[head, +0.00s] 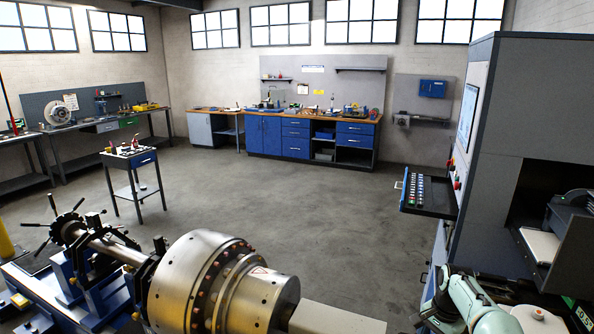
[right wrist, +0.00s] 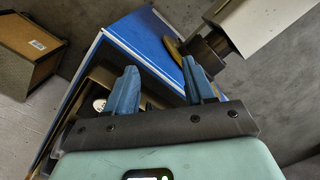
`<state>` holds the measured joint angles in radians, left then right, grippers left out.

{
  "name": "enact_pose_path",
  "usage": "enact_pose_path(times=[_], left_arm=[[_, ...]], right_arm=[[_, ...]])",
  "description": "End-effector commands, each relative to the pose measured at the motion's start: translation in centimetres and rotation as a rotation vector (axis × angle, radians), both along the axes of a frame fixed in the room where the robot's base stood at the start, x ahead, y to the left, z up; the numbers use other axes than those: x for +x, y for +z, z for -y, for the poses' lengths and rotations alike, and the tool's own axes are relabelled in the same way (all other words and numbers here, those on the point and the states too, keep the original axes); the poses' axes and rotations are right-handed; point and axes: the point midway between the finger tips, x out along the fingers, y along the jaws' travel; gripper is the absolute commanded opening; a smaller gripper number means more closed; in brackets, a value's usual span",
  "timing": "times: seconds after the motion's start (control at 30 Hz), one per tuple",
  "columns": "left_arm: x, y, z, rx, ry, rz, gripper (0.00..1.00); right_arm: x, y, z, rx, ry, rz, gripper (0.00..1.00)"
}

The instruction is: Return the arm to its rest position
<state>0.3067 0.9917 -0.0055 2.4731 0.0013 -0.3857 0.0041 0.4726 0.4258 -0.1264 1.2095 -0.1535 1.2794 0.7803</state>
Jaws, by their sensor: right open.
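My right arm (head: 470,305), pale green, shows at the bottom right of the head view, beside the tall grey machine cabinet. Its gripper cannot be made out there. In the right wrist view my right gripper (right wrist: 162,80) has its two blue fingers apart, with nothing held between them. Behind the fingers is a blue panel (right wrist: 143,35) with a white edge; whether the fingers touch it I cannot tell. My left arm and gripper are not in view.
A tall grey machine cabinet (head: 545,100) with a pulled-out tray (head: 408,190) stands at right. A large metal rotor (head: 190,275) sits on a blue stand in front. A small cart (head: 130,160) and workbenches (head: 265,135) stand farther back. The middle floor (head: 290,195) is clear.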

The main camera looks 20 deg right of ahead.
Motion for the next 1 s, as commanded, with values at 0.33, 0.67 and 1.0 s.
enact_pose_path(times=[0.33, 0.67, 1.0], left_arm=[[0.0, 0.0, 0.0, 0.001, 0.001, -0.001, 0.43], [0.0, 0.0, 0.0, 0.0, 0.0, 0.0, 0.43], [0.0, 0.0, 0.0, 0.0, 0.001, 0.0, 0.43]], right_arm=[[0.1, -21.7, -15.2, 0.129, 0.458, 0.06, 0.54], [-12.6, -32.9, -31.8, 0.23, 0.835, 0.138, 0.54], [-20.6, -33.2, -37.1, 0.245, 1.002, 0.175, 0.54]])
